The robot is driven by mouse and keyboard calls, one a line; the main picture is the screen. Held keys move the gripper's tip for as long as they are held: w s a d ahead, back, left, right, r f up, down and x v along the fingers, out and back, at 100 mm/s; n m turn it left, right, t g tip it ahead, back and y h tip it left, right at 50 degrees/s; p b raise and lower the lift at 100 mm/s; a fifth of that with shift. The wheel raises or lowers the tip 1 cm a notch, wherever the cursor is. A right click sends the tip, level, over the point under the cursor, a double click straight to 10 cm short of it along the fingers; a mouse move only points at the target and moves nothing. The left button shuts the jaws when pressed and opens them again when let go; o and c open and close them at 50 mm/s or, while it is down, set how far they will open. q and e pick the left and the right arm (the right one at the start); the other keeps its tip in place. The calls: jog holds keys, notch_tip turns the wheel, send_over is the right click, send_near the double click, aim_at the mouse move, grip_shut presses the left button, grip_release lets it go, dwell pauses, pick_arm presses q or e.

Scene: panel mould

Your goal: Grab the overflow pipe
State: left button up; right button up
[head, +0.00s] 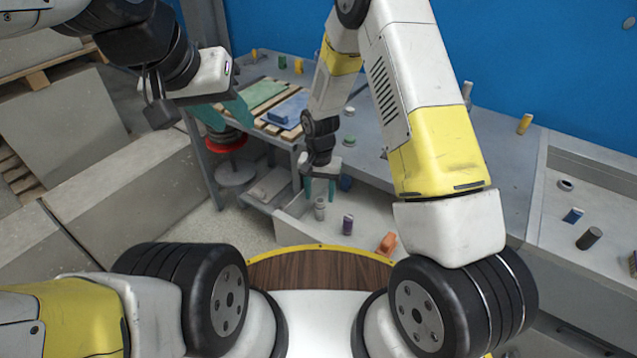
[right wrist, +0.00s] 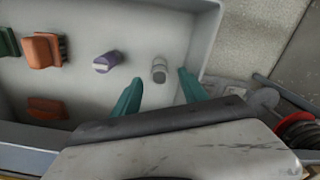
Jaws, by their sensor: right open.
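A small grey cylinder with a collar, likely the overflow pipe (head: 320,209), stands in the light grey mould tray (head: 292,232). In the right wrist view the same grey cylinder (right wrist: 159,70) shows just beyond the green fingertips, in line with the gap between them. My right gripper (head: 320,188) points down over it, open and empty. The fingers also show in the right wrist view (right wrist: 160,90), apart from the cylinder. My left gripper (head: 225,104) is at the upper left, far from the tray; its green fingers are partly seen and their opening is unclear.
A purple cylinder (head: 347,224) and an orange block (head: 386,243) are close by in the tray. More pieces, including a dark cylinder (head: 589,238), lie in the right section. A table with a slatted pallet (head: 270,122) stands behind left. Concrete blocks (head: 125,185) stand left.

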aim_at(320, 200)
jog(key=f, duration=0.6)
jog(key=shift+w+d+f, duration=0.1)
jog(key=shift+w+f, duration=0.1)
jog(key=shift+w, duration=0.05)
jog(key=shift+c, duration=0.4)
grip_shut()
